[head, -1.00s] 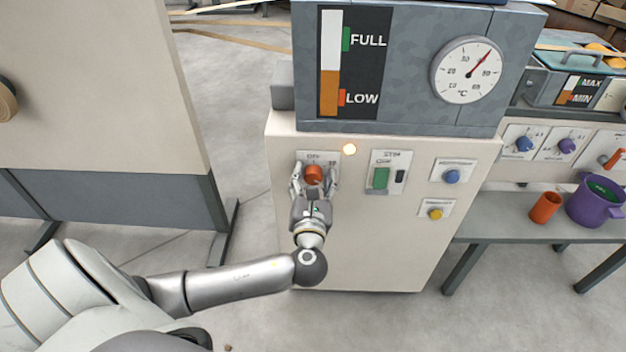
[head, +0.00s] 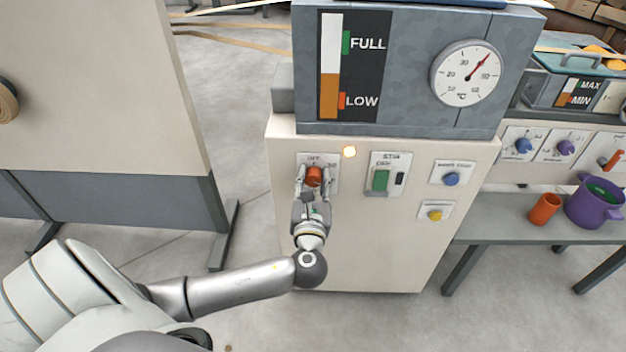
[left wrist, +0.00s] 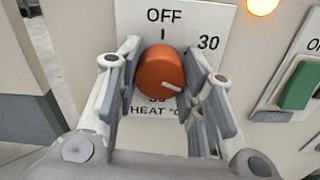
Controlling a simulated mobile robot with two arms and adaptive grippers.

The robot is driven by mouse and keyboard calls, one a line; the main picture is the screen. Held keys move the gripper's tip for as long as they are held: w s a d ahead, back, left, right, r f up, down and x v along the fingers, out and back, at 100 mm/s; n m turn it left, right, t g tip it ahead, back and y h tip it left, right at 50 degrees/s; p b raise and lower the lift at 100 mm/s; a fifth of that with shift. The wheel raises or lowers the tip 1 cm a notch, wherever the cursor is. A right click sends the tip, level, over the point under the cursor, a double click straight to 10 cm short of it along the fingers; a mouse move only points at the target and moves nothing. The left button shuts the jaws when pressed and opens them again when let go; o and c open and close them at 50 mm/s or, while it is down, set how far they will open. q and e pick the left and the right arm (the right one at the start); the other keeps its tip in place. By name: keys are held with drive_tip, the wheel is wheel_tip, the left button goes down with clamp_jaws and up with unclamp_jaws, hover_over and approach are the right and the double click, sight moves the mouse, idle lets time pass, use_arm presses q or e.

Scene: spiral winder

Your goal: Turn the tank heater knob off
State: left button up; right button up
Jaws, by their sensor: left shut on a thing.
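The tank heater knob (head: 314,175) is orange-red and sits on a white dial plate (head: 330,160) on the machine's cream front. In the left wrist view the knob (left wrist: 160,70) has OFF above it, 30 at its upper right and HEAT below. Its white mark points right and slightly down, away from OFF. My left gripper (head: 313,181) is shut on the knob, one finger on each side; its fingers (left wrist: 163,75) flank the knob in the left wrist view. They hide part of the dial's lower scale. My right gripper is not in view.
A lit amber lamp (head: 349,151) is just right of the dial. A green switch (head: 381,180), blue button (head: 451,179) and yellow button (head: 435,214) are further right. A thermometer gauge (head: 466,73) is above. An orange cup (head: 544,208) and purple pot (head: 596,203) stand on the side table.

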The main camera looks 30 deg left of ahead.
use_arm(q)
drive_tip(key=shift+n, duration=0.8)
drive_tip(key=shift+n+p, duration=0.4)
drive_tip(key=shift+n, duration=2.3)
drive_tip(key=shift+f+n, duration=0.1)
drive_tip(key=shift+n, duration=0.4)
drive_tip(key=shift+n+b, duration=0.4)
drive_tip(key=n+b, duration=0.1)
drive_tip(key=n, duration=0.3)
drive_tip(key=shift+n+b, duration=0.3)
drive_tip(key=shift+b, duration=0.1)
drive_tip(key=n+b, duration=0.2)
drive_tip(key=n, duration=0.2)
drive_tip(key=shift+n, duration=0.3)
drive_tip(key=shift+n+b, duration=0.35)
drive_tip(key=shift+n, duration=0.05)
drive_tip(key=n+b, duration=0.1)
drive_tip(key=n, duration=0.2)
drive_tip(key=shift+n+b, duration=0.35)
drive_tip(key=shift+n, duration=0.15)
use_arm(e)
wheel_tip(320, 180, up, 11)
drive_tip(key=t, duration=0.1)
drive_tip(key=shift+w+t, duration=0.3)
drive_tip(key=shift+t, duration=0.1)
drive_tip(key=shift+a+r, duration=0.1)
